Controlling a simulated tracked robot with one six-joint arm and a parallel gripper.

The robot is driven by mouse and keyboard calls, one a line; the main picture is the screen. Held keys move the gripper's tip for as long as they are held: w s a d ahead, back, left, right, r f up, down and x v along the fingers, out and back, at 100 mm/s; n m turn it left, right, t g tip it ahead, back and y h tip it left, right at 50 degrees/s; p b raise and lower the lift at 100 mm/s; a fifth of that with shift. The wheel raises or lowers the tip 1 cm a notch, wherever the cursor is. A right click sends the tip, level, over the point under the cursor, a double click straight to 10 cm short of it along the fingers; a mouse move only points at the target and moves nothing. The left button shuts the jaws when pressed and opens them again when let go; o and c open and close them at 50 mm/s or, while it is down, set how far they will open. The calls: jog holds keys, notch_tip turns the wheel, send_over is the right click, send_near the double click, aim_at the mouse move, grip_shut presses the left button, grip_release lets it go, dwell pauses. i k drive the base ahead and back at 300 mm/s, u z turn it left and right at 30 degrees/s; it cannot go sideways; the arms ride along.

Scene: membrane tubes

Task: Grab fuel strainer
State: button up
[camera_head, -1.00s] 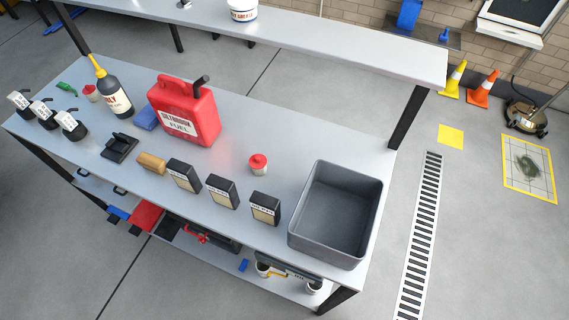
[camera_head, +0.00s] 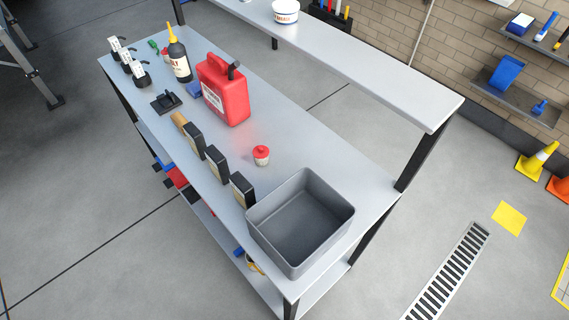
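I cannot tell for sure which object is the fuel strainer; no readable label names it. On the bench (camera_head: 310,145), several black tagged items (camera_head: 139,75) stand in a row at the far left end. A small pot with a red lid (camera_head: 261,156) stands alone near the middle right. Three dark boxes with pale labels (camera_head: 216,164) stand along the front edge. A red fuel can (camera_head: 224,91) stands behind them. My gripper is not in view.
A grey open bin (camera_head: 300,222), empty, stands at the bench's right end. A raised shelf (camera_head: 370,62) runs along the back. The floor in front is clear.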

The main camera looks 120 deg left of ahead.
aim_at(261, 153)
jog(key=i, duration=0.95)
jog(key=u, duration=2.75)
jog(key=i, duration=1.05)
